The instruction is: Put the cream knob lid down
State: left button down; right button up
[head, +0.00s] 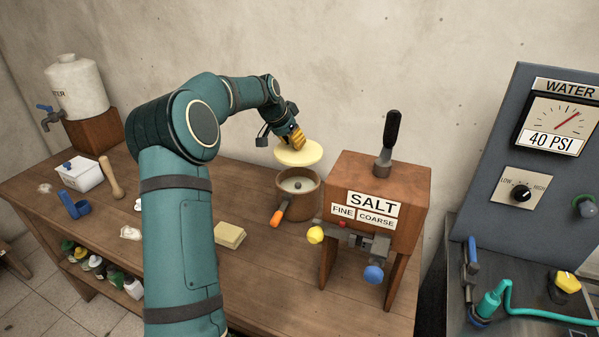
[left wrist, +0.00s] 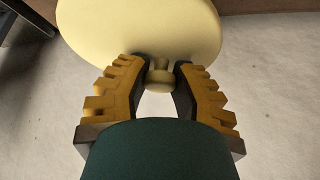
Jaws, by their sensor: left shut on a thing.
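The cream knob lid (head: 299,153) is a pale round disc, held in the air above a brown pot (head: 298,197) on the wooden bench. My left gripper (head: 297,140) is shut on its knob from above. In the left wrist view the yellow ridged fingers (left wrist: 160,85) sit on either side of the knob, and the lid disc (left wrist: 140,25) spreads beyond them. The pot is open at the top, with pale contents and an orange-tipped handle (head: 278,215) at its front left. The lid is apart from the pot's rim. My right gripper is not in view.
A wooden salt dispenser (head: 375,200) with a black lever stands close to the right of the pot. A cream block (head: 229,235) lies on the bench (head: 265,285) at front left. A white box (head: 80,174) and pestle (head: 111,177) are farther left. The wall is behind.

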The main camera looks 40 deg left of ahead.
aim_at(290, 149)
pick_arm(q)
notch_tip(290, 149, down, 4)
jog(key=shift+s+f+b, duration=0.1)
jog(key=shift+s+b, duration=0.05)
jog(key=shift+b, duration=0.2)
notch_tip(290, 149, down, 5)
jog(key=shift+f+b, duration=0.1)
jog(key=shift+b, duration=0.35)
jog(key=c, duration=0.9)
grip_release()
jog(key=shift+o, duration=0.2)
jog(key=p+v, duration=0.1)
jog(key=v, duration=1.1)
jog(key=shift+d, duration=0.1)
